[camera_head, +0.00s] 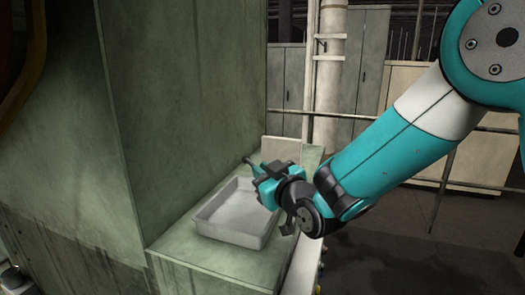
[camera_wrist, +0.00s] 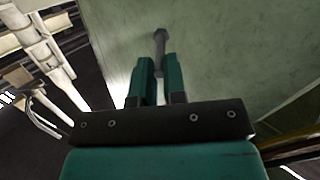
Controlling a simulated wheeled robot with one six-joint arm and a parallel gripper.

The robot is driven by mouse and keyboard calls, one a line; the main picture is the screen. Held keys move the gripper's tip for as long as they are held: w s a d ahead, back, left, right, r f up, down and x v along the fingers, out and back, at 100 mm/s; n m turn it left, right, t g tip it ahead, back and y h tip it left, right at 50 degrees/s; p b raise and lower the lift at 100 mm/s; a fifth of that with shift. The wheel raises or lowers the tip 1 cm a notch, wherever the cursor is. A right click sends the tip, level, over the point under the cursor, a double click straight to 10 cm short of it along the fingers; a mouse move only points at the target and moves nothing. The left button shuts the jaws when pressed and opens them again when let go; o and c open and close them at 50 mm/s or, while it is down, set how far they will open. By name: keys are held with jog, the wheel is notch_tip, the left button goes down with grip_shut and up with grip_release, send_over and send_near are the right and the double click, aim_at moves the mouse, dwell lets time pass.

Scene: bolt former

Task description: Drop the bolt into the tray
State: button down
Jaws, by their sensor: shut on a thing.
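In the wrist view my gripper (camera_wrist: 160,76) is shut on a grey bolt (camera_wrist: 160,45), whose shaft sticks out beyond the teal fingers. In the head view my gripper (camera_head: 254,168) is above the far right part of the light grey tray (camera_head: 216,205). The tray is shallow and open, and sits on a green ledge (camera_head: 205,262). No object shows in the visible part of the tray. My wrist hides its right far corner. The tray cannot be made out in the wrist view.
A tall green machine wall (camera_head: 185,100) rises directly left of and behind the tray. A pale upright plate (camera_head: 283,150) stands at the ledge's far end. Railings (camera_head: 440,185) and a pale pipe (camera_head: 328,70) are farther back. Open floor lies right of the ledge.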

jog(key=c, duration=1.1)
grip_release()
jog(key=b+v, duration=1.3)
jog(key=v, duration=0.4)
jog(key=shift+s, duration=0.2)
